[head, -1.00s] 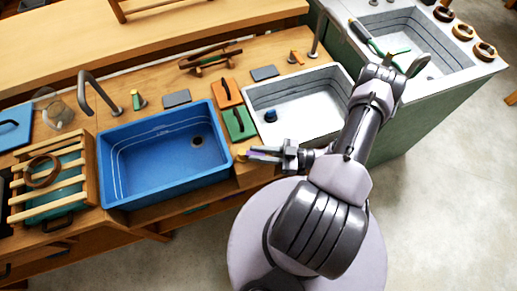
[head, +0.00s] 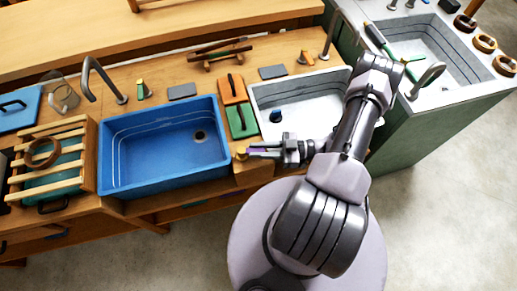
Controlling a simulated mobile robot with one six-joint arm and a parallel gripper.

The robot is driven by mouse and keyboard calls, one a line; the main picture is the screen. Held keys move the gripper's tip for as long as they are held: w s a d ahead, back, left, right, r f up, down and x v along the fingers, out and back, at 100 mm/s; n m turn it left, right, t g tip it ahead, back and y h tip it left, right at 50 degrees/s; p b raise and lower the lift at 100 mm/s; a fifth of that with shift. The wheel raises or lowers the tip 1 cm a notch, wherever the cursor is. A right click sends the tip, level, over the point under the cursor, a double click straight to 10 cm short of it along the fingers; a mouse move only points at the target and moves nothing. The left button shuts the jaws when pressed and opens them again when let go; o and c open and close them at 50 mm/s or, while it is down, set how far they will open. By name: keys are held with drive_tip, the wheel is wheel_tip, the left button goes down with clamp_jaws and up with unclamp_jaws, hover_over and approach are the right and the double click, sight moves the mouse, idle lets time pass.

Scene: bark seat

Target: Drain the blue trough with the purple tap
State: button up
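The blue trough (head: 150,185) is set in the wooden counter left of centre. Its round drain (head: 199,135) shows on the floor at the right; I cannot tell if water covers it. Just right of the trough, a small brass-coloured fitting (head: 241,153) sits on the counter edge. A purple piece (head: 257,150), apparently the purple tap's handle, extends right from it. My gripper (head: 264,150) points left, with its fingers on either side of the purple piece and partly hiding it. I cannot tell whether the fingers press on it.
Green (head: 241,120) and orange (head: 233,88) boards lie between the basins. A slatted wooden rack (head: 88,160) stands left of the trough. A curved spout (head: 103,80) rises behind it.

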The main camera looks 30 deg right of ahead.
drive_tip(key=o, duration=0.4)
drive_tip(key=shift+d, duration=0.1)
drive_tip(key=v, duration=1.7)
drive_tip(key=shift+s+p, duration=0.15)
drive_tip(key=shift+p, duration=0.25)
drive_tip(key=shift+d+f, duration=0.1)
